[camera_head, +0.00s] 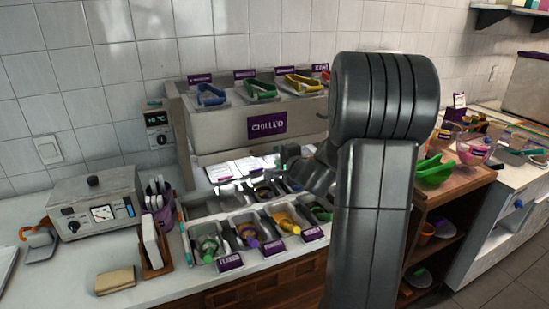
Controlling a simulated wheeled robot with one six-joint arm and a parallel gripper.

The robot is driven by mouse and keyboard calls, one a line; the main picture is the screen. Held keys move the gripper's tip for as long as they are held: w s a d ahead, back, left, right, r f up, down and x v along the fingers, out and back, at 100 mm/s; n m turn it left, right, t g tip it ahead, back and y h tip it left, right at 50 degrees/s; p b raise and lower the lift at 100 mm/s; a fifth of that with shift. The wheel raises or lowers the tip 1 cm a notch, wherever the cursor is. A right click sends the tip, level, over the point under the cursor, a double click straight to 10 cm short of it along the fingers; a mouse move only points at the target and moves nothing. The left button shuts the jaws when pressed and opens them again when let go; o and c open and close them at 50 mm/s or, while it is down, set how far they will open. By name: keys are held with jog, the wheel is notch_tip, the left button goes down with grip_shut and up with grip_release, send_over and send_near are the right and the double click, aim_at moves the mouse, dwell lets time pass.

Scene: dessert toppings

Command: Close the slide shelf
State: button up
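A metal topping unit stands against the tiled wall, with a grey box-like shelf (228,137) as its upper part. A purple "CHILLED" label (267,124) is on the shelf's front, and coloured tongs lie on top. Which part is the slide shelf is not clear; the grey shelf is a likely one. My gripper (286,156) is in front of the shelf's lower right, above the topping bins. My own arm hides much of it and the unit's right end. I cannot tell whether it touches the shelf or how its fingers stand.
Topping bins (232,217) with labels sit below the shelf. A grey appliance (97,203), a purple utensil cup (159,203) and a napkin holder (154,254) stand to the left. Green bowls (434,171) sit on the wooden unit at right. Some front counter is clear.

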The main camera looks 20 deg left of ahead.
aim_at(272, 153)
jog(key=b+v, duration=0.1)
jog(key=v, duration=0.8)
jog(key=p+x, duration=0.2)
jog(key=x, duration=1.2)
jog(key=shift+p, duration=0.4)
jog(key=shift+s+d, duration=0.1)
